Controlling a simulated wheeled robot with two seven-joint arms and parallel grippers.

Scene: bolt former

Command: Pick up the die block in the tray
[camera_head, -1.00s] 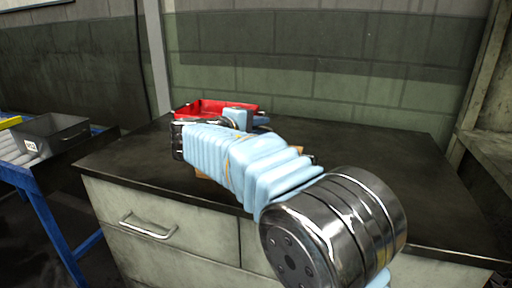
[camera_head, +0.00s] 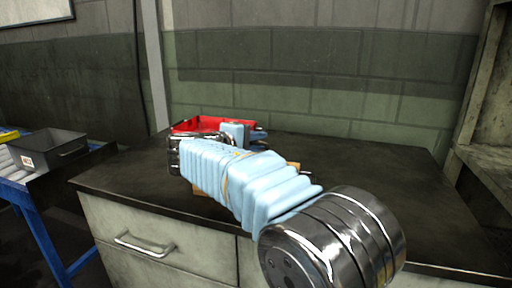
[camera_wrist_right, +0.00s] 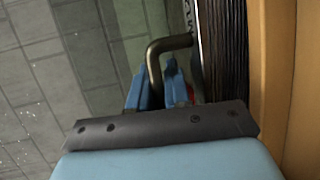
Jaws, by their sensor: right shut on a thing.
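The red tray (camera_head: 205,124) lies at the back left of the dark bench top, partly hidden by my right arm and gripper. My right gripper (camera_head: 243,133) is at the tray's near right side. In the right wrist view its two blue fingers (camera_wrist_right: 166,82) are closed around the lower end of a bent metal rod (camera_wrist_right: 153,62). A sliver of red, probably the tray, shows beside the fingers. I cannot make out a die block in either view; the inside of the tray is mostly hidden. My left gripper is not in view.
The bench top (camera_head: 350,170) is clear to the right of my arm. A tan object (camera_head: 293,165) shows partly behind my arm. A grey bin (camera_head: 50,148) stands on a blue-framed cart (camera_head: 42,222) at the left. A block wall rises behind the bench.

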